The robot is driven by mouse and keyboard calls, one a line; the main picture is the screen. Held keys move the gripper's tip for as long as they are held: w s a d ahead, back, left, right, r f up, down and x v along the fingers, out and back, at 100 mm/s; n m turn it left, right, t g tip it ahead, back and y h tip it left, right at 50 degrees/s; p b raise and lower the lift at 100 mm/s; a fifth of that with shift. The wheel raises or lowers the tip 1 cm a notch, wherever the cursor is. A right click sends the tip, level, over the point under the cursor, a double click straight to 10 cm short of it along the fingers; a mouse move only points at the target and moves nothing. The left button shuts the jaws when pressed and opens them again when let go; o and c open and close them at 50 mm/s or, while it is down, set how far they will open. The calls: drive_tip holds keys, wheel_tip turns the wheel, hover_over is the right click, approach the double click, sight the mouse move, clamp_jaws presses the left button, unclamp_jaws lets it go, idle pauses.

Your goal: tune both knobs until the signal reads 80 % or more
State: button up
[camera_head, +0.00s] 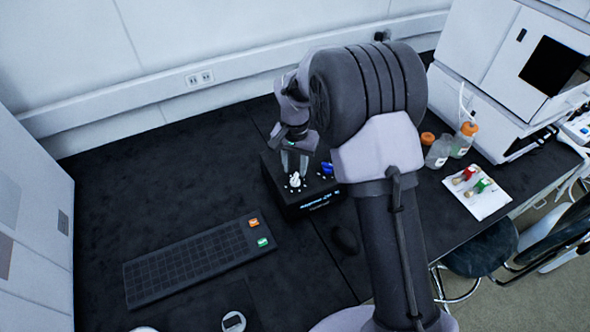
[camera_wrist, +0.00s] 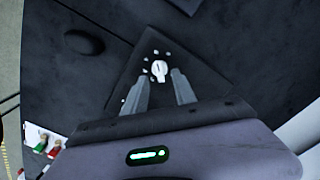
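A black instrument box (camera_head: 310,206) stands on the dark bench, with a white knob (camera_head: 295,180) and a blue knob (camera_head: 327,169) on its top. A small lit display shows on its front; its text is too small to read. My gripper (camera_head: 294,166) points down over the white knob. In the wrist view the white knob (camera_wrist: 159,70) lies just beyond my two fingertips (camera_wrist: 163,82), which are apart with nothing between them. White marks ring that knob. The blue knob is not visible in the wrist view.
A black keyboard (camera_head: 195,262) with orange and green keys lies at the front left. A mouse (camera_head: 345,240) lies close to the box. Orange-capped bottles (camera_head: 440,150) and a white card with red and green vials (camera_head: 480,192) are at right. The back left bench is clear.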

sight(295, 177)
wheel_tip(295, 177, up, 14)
drive_tip(key=p, duration=0.3)
drive_tip(key=shift+r+p, duration=0.15)
drive_tip(key=shift+p, duration=0.25)
drive_tip(key=s+d+r+t+y+b, duration=0.1)
drive_tip(key=s+d+r+t+b, duration=0.3)
drive_tip(key=s+r, duration=0.75)
drive_tip(key=s+d+f+t+b, duration=0.1)
drive_tip(key=s+f, duration=0.1)
drive_tip(key=s, duration=0.6)
drive_tip(key=s+d+f+y+b, duration=0.1)
drive_tip(key=s+d+f, duration=0.1)
drive_tip(key=s, duration=0.7)
drive_tip(key=shift+s+f+t, duration=0.15)
drive_tip(key=shift+f+t, duration=0.25)
